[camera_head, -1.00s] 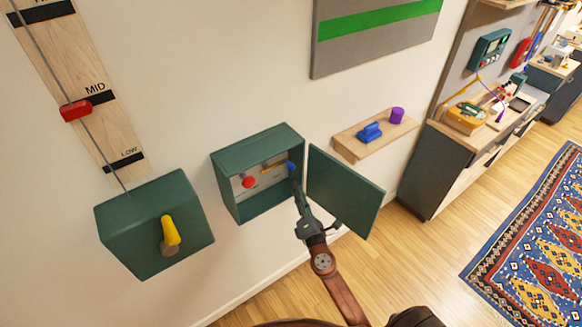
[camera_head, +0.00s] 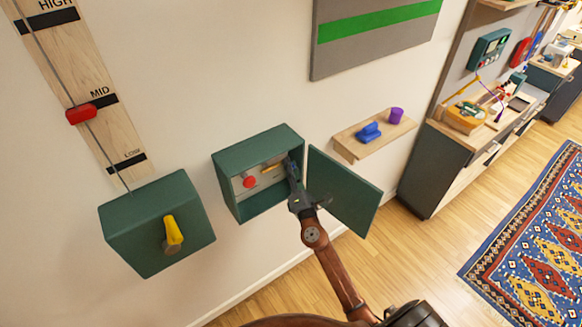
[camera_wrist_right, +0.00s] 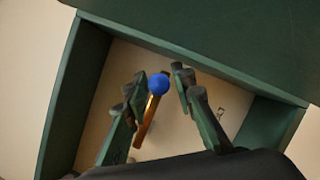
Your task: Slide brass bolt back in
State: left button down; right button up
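The open green box (camera_head: 230,198) is on the wall, its door (camera_head: 343,190) swung out to the right. Inside, a piece of the brass bolt (camera_head: 269,167) shows beside my right gripper (camera_head: 291,170). In the right wrist view the brass bolt (camera_wrist_right: 146,122) ends in a blue knob (camera_wrist_right: 158,84). The right gripper (camera_wrist_right: 160,80) is open there, with one finger on each side of the blue knob and a visible gap on both sides. The knob is hidden behind the gripper in the head view. My left gripper is not in view.
A red knob (camera_head: 249,181) sits inside the box, left of the bolt. A second green box (camera_head: 150,235) with a yellow lever (camera_head: 173,230) is on the wall at left. A small wooden shelf (camera_head: 348,148) is beyond the door.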

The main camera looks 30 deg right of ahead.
jog(key=shift+c, duration=0.4)
grip_shut()
